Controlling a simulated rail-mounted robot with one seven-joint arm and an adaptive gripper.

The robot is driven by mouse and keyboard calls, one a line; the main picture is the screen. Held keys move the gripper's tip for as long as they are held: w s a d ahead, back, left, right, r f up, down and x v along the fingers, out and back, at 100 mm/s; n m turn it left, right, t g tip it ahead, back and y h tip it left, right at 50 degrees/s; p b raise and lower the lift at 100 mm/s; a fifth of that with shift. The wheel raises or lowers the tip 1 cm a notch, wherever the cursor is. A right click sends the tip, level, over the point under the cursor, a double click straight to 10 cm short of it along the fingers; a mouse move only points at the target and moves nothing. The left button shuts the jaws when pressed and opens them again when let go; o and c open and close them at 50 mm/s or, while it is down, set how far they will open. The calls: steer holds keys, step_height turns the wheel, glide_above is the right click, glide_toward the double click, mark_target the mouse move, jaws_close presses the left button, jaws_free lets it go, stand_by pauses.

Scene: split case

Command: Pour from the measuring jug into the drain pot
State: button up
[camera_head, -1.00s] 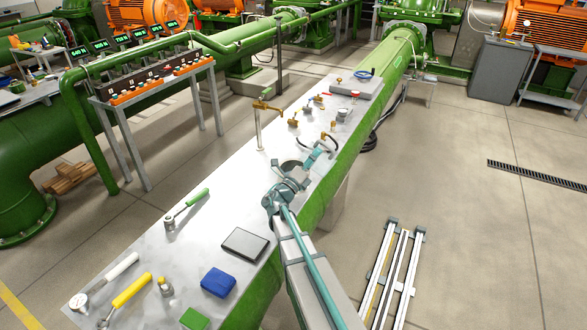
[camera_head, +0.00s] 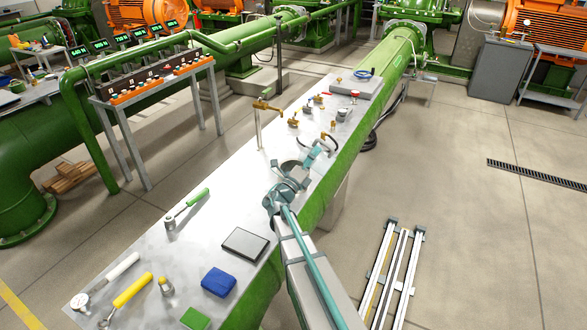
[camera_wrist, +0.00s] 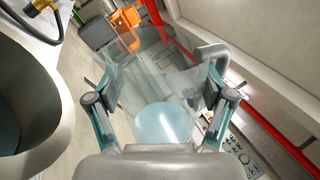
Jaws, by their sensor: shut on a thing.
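The measuring jug (camera_wrist: 155,72) is clear and see-through, with a pale blue round area (camera_wrist: 163,122) showing through it in the wrist view. My gripper (camera_wrist: 163,85) is shut on the jug, one finger on each side. The drain pot (camera_wrist: 52,110) is a metal pot with a dark inside at the left of the wrist view, beside the jug.
Brass fittings (camera_head: 293,122) and a brass tap (camera_head: 266,106) stand farther along the bench (camera_head: 215,220). The floor at the right is mostly open.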

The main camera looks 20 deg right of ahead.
mark_target(306, 149)
steer(key=shift+r+n+t+p, duration=0.2)
steer(key=shift+n+t+p, duration=0.15)
steer(key=shift+n, duration=0.25)
stand_by(0.6)
steer(key=shift+w+a+r+n+t+y+p, duration=0.2)
steer(key=shift+w+a+n+t+p, duration=0.2)
steer(key=shift+n+p, duration=0.2)
steer(key=shift+w+a+r+n+t+y+p, duration=0.15)
steer(key=shift+w+a+n+y+p, duration=0.1)
steer(key=shift+w+n+p, duration=0.3)
stand_by(1.3)
steer(key=shift+w+a+r+n+t+y+p, duration=0.1)
steer(key=shift+r+n+t+y+p, duration=0.15)
steer(key=shift+n+p, duration=0.45)
steer(key=shift+w+a+r+n+t+y+p, duration=0.15)
steer(key=shift+n+t+p, duration=0.25)
steer(key=shift+n, duration=0.45)
steer(key=shift+w+r+n+t+y+p, duration=0.15)
steer(key=shift+n+t+y+p, duration=0.1)
steer(key=shift+n+p, duration=0.45)
stand_by(2.1)
